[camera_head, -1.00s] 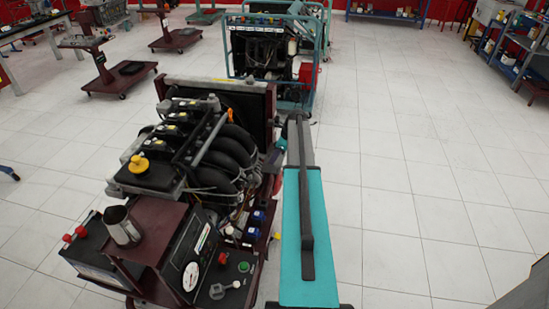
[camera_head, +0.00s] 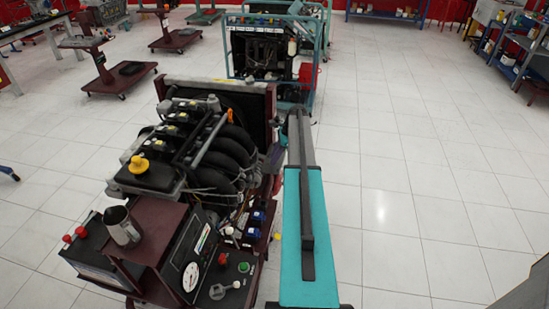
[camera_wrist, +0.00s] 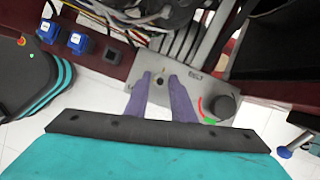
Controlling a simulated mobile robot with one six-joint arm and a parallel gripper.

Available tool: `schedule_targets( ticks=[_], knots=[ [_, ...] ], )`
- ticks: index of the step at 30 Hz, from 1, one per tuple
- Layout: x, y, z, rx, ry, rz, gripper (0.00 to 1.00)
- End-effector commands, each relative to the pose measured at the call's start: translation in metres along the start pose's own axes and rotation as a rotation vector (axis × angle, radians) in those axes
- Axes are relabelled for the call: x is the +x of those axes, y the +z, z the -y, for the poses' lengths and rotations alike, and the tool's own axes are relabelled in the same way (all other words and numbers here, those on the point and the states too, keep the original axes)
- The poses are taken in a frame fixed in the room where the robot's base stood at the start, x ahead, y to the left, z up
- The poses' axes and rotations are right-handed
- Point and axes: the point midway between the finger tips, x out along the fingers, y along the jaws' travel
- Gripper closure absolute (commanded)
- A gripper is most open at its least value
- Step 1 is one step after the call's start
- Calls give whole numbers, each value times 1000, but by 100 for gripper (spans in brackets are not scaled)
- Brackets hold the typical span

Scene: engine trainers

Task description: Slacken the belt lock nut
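The grey metal plate (camera_wrist: 222,67) labelled BELT is at the centre of the wrist view. A small round brass-coloured fitting (camera_wrist: 161,71), possibly the belt lock nut, shows on it; its shape is too small to make out. My gripper (camera_wrist: 161,76) has two purple fingers standing apart, with their tips at the plate on either side of this fitting. I see a gap between them and cannot tell whether they touch it. A dark round knob (camera_wrist: 220,107) with a red and green arc is right of the fingers.
The engine trainer (camera_head: 180,150) fills the left of the head view. Blue sockets (camera_wrist: 78,43) and pulleys with hoses (camera_wrist: 165,12) lie close to the gripper. A second trainer (camera_head: 262,52) stands behind. The white floor to the right is clear.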

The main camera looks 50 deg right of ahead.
Motion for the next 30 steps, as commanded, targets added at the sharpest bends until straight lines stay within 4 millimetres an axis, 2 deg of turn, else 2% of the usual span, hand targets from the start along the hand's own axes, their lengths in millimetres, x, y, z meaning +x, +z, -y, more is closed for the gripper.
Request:
schedule_targets(
  ticks=[2,17,23,30],
  knots=[
    [0,0,0,0,0,0,64],
    [-7,0,0,1,-1,0,64],
    [-25,0,0,1,-2,0,64],
    [-60,-1,0,1,-3,-1,64]
  ],
)
